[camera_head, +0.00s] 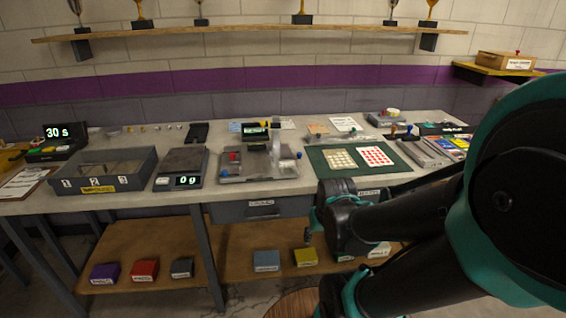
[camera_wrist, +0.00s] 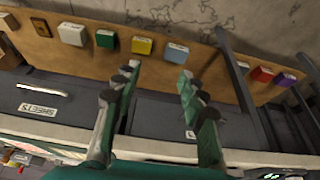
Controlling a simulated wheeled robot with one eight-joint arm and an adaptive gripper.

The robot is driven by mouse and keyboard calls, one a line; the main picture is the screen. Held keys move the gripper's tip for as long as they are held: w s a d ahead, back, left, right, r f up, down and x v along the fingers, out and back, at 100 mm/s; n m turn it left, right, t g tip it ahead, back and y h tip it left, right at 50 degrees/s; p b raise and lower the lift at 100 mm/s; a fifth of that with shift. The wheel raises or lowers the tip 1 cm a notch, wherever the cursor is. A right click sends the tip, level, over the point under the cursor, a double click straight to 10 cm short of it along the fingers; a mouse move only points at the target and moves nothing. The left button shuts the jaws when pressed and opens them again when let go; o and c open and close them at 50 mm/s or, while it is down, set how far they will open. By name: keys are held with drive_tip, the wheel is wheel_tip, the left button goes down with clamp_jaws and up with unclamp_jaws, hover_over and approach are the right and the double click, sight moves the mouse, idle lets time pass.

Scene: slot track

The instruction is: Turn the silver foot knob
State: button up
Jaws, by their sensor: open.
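A grey metal fixture (camera_head: 258,166) stands on the workbench left of the green mat. It has a red knob (camera_head: 234,156) at its left, blue parts and a small pale piece at its right edge. I cannot tell for sure which small part is the silver foot knob. My gripper (camera_head: 312,222) is in front of the bench's front edge, below the top, apart from the fixture. In the wrist view my gripper (camera_wrist: 158,76) has its two fingers spread with nothing between them. That view looks down past the drawer fronts to the lower shelf, and the fixture is not clear there.
A green mat (camera_head: 318,162) with sticker sheets lies right of the fixture. A scale (camera_head: 180,168) reading 0 g and a grey tray (camera_head: 104,172) stand to its left. Drawers (camera_head: 262,209) are under the bench top. A lower shelf (camera_wrist: 205,72) holds several coloured boxes.

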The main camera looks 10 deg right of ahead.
drive_tip(key=w+a+r+n+g, duration=0.1)
drive_tip(key=w+r+n+g, duration=0.1)
drive_tip(key=w+r, duration=1.25)
drive_tip(key=n+g, duration=0.2)
approach(293, 167)
wheel_tip(293, 167, down, 9)
drive_tip(key=shift+w+r, duration=0.15)
drive_tip(key=shift+w, duration=0.05)
clamp_jaws()
